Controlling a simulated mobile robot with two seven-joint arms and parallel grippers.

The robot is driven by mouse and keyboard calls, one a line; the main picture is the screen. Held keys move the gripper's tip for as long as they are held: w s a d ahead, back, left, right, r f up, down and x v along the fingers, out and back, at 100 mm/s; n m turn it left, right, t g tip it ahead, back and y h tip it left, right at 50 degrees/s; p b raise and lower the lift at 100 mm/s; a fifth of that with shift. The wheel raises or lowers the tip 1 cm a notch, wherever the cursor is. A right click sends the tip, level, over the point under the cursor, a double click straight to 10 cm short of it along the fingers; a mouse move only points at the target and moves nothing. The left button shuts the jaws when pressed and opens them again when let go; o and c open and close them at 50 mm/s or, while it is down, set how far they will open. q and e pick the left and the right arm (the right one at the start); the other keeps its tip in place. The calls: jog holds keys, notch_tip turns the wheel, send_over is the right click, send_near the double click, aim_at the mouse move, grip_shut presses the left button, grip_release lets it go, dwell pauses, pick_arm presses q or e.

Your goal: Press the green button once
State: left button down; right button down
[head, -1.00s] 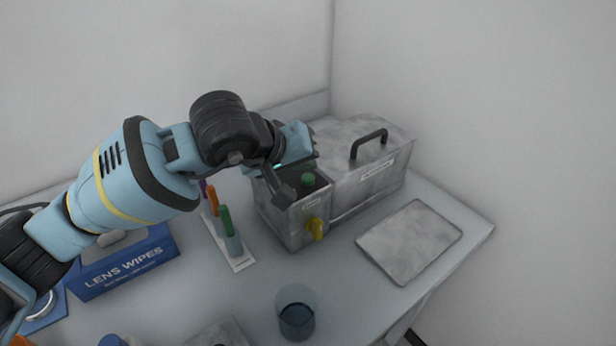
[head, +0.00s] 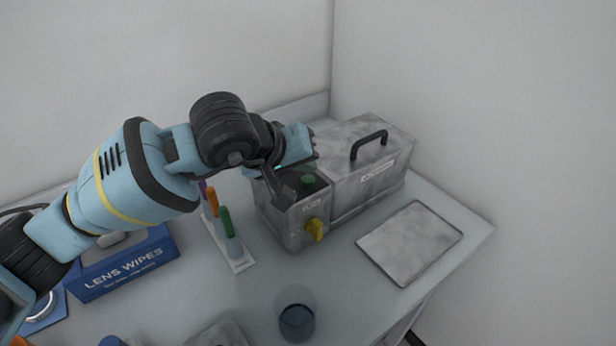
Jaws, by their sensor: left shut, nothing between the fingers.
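The green button (head: 308,180) sits on top of a grey metal box with a yellow knob (head: 315,230) on its front. My left gripper (head: 284,197) is shut and empty. Its dark fingers point down over the left part of the box top, just left of the button. In this view the fingers look apart from the button, but I cannot tell their height above the box. My right gripper is not in view.
A larger grey box with a black handle (head: 369,144) stands right behind the button box. A flat grey plate (head: 410,242) lies at right. A rack with coloured pens (head: 228,225), a LENS WIPES box (head: 125,265) and a glass (head: 296,315) stand left and in front.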

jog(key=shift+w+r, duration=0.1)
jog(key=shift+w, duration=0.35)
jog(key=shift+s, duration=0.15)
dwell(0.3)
pick_arm(q)
jog(key=shift+f, duration=0.5)
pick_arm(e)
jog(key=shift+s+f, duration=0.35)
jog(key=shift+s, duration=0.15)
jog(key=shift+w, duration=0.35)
